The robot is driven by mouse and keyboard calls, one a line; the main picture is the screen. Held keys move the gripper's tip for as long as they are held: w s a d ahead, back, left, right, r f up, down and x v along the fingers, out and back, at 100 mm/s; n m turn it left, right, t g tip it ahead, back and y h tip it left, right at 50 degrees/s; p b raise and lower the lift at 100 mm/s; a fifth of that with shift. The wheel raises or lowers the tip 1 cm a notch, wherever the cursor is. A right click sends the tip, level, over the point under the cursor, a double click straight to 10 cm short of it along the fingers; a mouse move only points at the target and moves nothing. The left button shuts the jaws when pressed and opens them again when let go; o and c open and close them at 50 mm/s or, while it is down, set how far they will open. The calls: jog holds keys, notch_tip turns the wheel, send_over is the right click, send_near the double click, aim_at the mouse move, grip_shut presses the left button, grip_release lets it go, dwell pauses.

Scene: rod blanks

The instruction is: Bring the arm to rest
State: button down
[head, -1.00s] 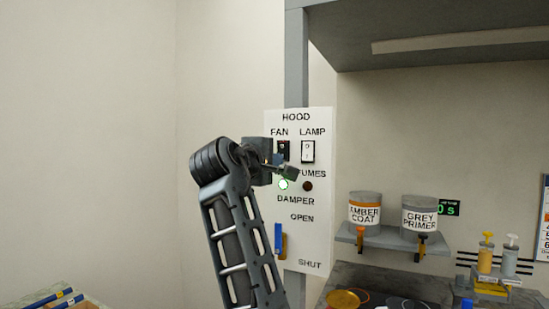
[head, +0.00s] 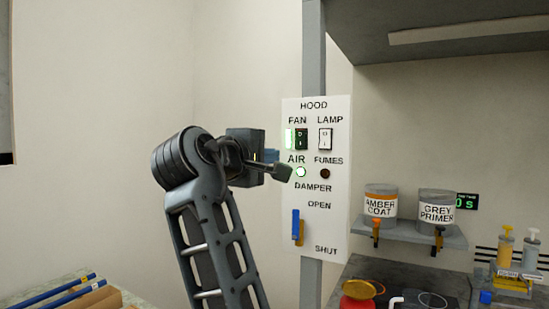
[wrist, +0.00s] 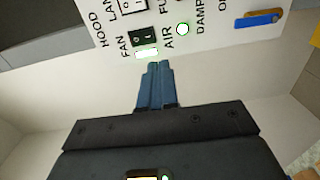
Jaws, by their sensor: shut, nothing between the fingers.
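My gripper (head: 272,156) is in front of the left part of the white hood panel (head: 338,235), beside the FAN switch (head: 301,139). In the wrist view its blue fingers (wrist: 155,82) are shut together with nothing between them, and their tips point at the panel near the FAN switch (wrist: 143,39). I cannot tell exactly how far the tips are from the panel. A green strip beside the FAN switch is lit, and the AIR light (head: 301,171) glows green. My arm rises from the bottom of the head view and bends at the elbow.
The LAMP switch (head: 325,139), a dark FUMES light (head: 325,173) and a blue damper lever (head: 296,226) are on the panel. Amber coat (head: 380,201) and grey primer (head: 437,206) pots stand on a shelf at right. Blue rods (head: 60,293) lie at lower left. The wall left of the arm is clear.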

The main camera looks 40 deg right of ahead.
dwell(0.6)
jog(key=s+a+f+n+t+y, duration=0.1)
jog(key=a+f+n+t+y, duration=0.25)
jog(key=f, duration=1.05)
jog(key=s+a+f+n+t+y, duration=0.1)
jog(key=a+f+n+t+y, duration=0.2)
jog(key=f, duration=1)
jog(key=s+a+f+m+t+y, duration=0.1)
jog(key=s+a+f+t+y, duration=0.2)
jog(key=s+f, duration=0.5)
jog(key=s+a+f+m+y, duration=0.1)
jog(key=s+a+f+y, duration=0.25)
jog(key=s, duration=0.45)
jog(key=s+a+f+m+y, duration=0.2)
jog(key=s+f, duration=0.2)
jog(key=s, duration=0.4)
jog(key=s+a+r+m, duration=0.1)
jog(key=s+r+m, duration=0.1)
jog(key=s, duration=0.7)
jog(key=s+r+m+y, duration=0.1)
jog(key=s+r+m, duration=0.2)
jog(key=s, duration=0.5)
jog(key=shift+s+a+r+m+g+y, duration=0.3)
jog(key=shift+s+a+m+g, duration=0.1)
jog(key=shift+m, duration=0.35)
